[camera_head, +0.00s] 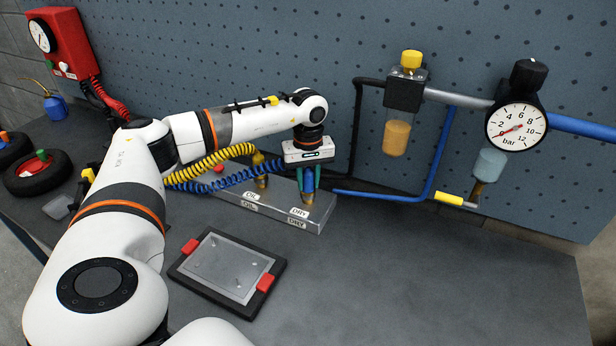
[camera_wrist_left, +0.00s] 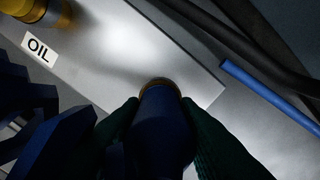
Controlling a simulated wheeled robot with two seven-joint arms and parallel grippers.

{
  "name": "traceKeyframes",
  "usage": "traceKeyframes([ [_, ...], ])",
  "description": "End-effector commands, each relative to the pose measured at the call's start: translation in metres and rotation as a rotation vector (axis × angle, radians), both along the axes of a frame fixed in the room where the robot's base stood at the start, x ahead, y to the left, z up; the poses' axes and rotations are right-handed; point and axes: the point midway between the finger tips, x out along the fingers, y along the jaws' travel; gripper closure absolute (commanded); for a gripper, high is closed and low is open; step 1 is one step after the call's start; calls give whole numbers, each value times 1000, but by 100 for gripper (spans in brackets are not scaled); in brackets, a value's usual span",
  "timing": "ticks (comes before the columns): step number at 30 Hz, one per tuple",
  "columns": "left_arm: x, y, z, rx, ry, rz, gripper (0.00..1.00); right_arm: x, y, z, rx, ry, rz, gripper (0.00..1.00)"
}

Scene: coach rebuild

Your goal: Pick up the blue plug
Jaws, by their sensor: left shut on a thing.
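The blue plug (camera_head: 308,179) stands upright at the DRY end of the grey metal block (camera_head: 285,213). Its brass lower end meets the block's top; I cannot tell how deep it sits. My left gripper (camera_head: 308,184) points down from above and its teal fingers are shut on the plug. In the left wrist view the blue plug (camera_wrist_left: 166,125) lies between the two dark fingers (camera_wrist_left: 163,130), with its brass end against the block (camera_wrist_left: 110,55). My right gripper is not in view.
A yellow plug (camera_head: 260,172) stands at the OIL end, left of my gripper. Yellow and blue coiled hoses (camera_head: 213,166) run left behind my arm. A black-framed tray (camera_head: 228,272) lies in front. Pipes and a gauge (camera_head: 516,127) are at right. The bench front right is clear.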

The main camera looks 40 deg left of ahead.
Motion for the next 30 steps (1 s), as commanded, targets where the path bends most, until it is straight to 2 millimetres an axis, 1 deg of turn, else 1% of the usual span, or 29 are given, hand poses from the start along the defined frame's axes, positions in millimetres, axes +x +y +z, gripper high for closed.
traceKeyframes([
  [5, 0, 0, 1, 0, -1, 0, 97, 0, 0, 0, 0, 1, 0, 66],
  [8, 1, 0, 7, 0, -4, 0, 97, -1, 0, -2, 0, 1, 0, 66],
  [11, 1, 0, 22, -1, -7, 0, 97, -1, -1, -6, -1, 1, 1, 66],
  [18, 1, 0, 71, -1, -7, -1, 97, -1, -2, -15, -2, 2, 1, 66],
  [21, 1, 0, 87, -1, -5, 0, 97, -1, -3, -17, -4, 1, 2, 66],
  [25, 1, 0, 102, -1, -3, -1, 97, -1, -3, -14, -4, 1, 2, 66],
  [30, 0, 0, 116, -1, -1, -1, 97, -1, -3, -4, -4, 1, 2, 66],
])
